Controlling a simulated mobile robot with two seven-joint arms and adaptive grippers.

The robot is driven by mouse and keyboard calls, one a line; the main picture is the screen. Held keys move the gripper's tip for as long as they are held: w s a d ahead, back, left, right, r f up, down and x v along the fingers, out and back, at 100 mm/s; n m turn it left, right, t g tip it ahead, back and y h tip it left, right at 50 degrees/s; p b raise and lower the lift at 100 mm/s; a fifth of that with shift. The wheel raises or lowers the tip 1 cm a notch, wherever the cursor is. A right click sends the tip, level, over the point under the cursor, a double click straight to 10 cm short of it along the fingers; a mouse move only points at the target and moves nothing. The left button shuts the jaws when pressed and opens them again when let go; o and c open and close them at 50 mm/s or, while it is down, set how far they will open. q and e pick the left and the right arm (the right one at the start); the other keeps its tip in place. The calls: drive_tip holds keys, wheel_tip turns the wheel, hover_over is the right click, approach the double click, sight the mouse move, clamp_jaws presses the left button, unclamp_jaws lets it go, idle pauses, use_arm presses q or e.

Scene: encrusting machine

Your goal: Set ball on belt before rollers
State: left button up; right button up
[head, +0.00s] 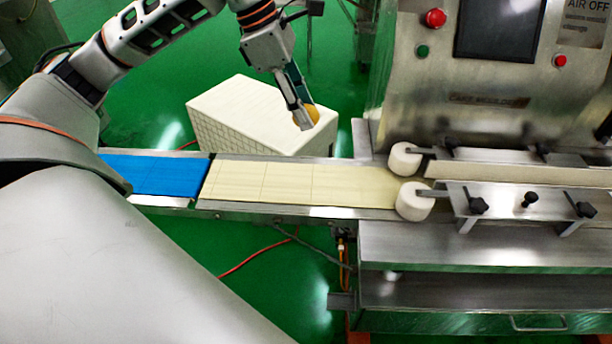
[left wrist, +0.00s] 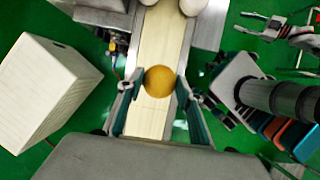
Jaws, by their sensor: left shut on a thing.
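An orange-yellow ball (head: 312,114) is held between the fingers of my left gripper (head: 302,112). The left wrist view shows the ball (left wrist: 160,81) between the fingertips. In the head view the ball appears over the near right corner of the white box, raised above the belt's height. The cream belt (head: 260,182) is bare between its blue part and the two white rollers (head: 405,160). The rollers stand at the belt's right end.
A white box (head: 240,115) stands behind the belt. The blue belt part (head: 160,174) lies to the left. The steel machine (head: 460,110) with buttons and a screen rises behind the rollers. Metal rails edge the belt.

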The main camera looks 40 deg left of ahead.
use_arm(q)
wheel_tip(320, 180, down, 12)
drive_tip(key=shift+f+b, duration=0.25)
drive_tip(key=shift+b, duration=0.75)
drive_tip(key=shift+f, duration=0.8)
wheel_tip(320, 180, down, 4)
drive_tip(key=shift+r+b, duration=0.2)
drive_tip(key=shift+b, duration=0.15)
drive_tip(key=shift+r, duration=0.1)
drive_tip(key=o, duration=1.1)
